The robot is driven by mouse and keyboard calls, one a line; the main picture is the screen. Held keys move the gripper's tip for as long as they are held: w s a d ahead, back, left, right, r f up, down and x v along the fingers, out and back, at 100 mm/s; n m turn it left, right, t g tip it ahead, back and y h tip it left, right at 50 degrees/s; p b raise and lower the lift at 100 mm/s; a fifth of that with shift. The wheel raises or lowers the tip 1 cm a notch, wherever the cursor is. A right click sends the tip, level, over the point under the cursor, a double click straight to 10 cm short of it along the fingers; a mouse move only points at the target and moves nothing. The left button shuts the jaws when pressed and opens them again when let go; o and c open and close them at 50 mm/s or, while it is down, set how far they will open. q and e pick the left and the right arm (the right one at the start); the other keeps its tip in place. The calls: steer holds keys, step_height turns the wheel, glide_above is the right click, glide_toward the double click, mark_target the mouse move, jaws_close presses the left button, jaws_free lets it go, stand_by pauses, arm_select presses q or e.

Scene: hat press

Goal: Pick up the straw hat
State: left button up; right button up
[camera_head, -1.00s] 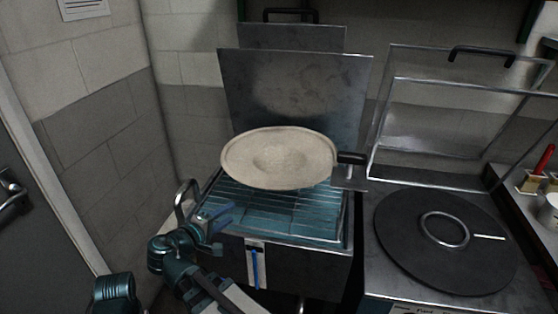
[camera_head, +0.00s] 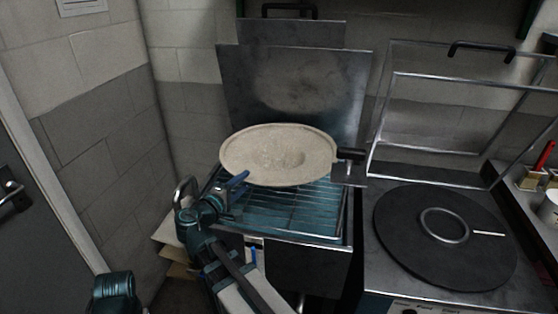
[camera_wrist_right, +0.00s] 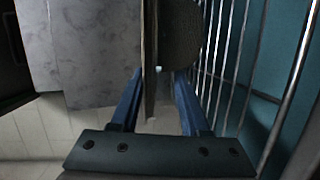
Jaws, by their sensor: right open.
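The straw hat (camera_head: 278,153) is pale beige with a wide round brim. It sits tilted above the wire rack (camera_head: 295,215) of the open steamer. My right gripper (camera_head: 238,186) is at the brim's near left edge, its blue fingers pointing toward the hat. In the right wrist view the hat (camera_wrist_right: 150,70) shows edge-on, its brim between the two open fingers (camera_wrist_right: 158,88), with a gap on each side. The darker crown (camera_wrist_right: 183,40) lies to the right of the brim there. My left gripper is out of view.
The steamer's raised metal lid (camera_head: 295,85) stands behind the hat. A black handle (camera_head: 350,155) sticks out at the hat's right. Further right is a press with a round black plate (camera_head: 445,240) and a raised frame (camera_head: 450,80). A wall is close on the left.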

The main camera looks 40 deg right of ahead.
mark_target(255, 173)
steer(key=shift+b+x, duration=0.35)
steer(key=shift+x, duration=2.5)
jaws_close()
